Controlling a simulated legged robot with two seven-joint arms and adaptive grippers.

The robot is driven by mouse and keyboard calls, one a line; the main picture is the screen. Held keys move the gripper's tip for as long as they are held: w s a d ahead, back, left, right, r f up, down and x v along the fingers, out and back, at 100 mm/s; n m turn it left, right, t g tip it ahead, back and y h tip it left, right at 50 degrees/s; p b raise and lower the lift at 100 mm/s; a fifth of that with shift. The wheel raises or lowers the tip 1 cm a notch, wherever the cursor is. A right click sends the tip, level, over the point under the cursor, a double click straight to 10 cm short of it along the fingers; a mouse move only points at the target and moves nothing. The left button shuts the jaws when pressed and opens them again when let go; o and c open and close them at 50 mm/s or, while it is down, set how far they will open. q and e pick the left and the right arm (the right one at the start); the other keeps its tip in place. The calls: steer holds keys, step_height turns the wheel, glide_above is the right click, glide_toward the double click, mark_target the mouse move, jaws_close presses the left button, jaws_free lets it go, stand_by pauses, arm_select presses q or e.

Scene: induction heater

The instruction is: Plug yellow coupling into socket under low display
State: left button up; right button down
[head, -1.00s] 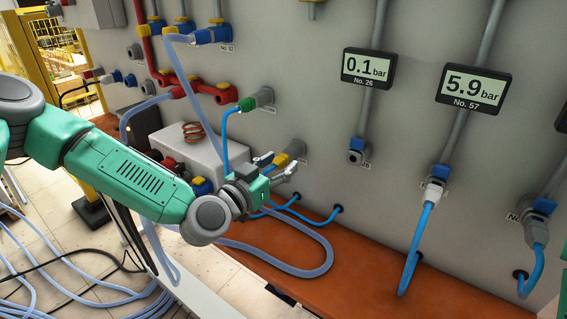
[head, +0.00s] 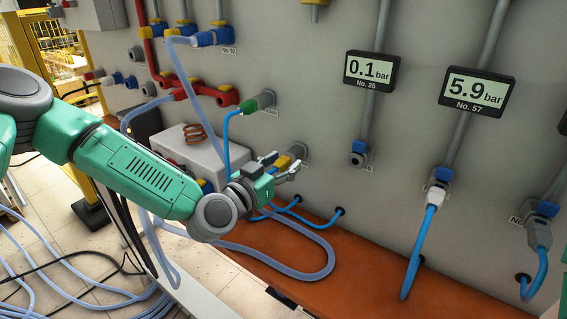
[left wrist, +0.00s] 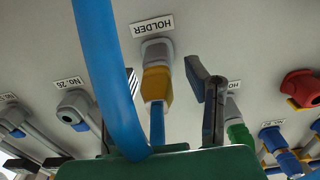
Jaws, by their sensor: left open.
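The yellow coupling (head: 283,161) sits in a grey holder (head: 298,151) on the wall panel, with a blue hose behind it. In the left wrist view the coupling (left wrist: 157,84) points out of the holder (left wrist: 156,50), below the label HOLDER. My left gripper (head: 280,164) is open, its fingers on either side of the coupling; contact cannot be told. A blue hose partly hides one finger in the left wrist view. The low display (head: 371,71) reads 0.1 bar, No. 26. The socket (head: 359,157) below it is empty. My right gripper is not in view.
A second display (head: 477,91) reads 5.9 bar, above a socket with a white coupling (head: 437,191) plugged in. A green coupling (head: 262,101) sits in another holder up and left. Hoses lie over the brown ledge (head: 345,270). A white box (head: 195,150) stands left.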

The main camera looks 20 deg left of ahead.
mark_target(276, 170)
arm_select(q)
steer(key=shift+d, duration=0.15)
stand_by(0.4)
jaws_close()
steer(key=shift+s, duration=0.25)
steer(key=shift+p+v, duration=0.7)
steer(key=shift+v, duration=2.15)
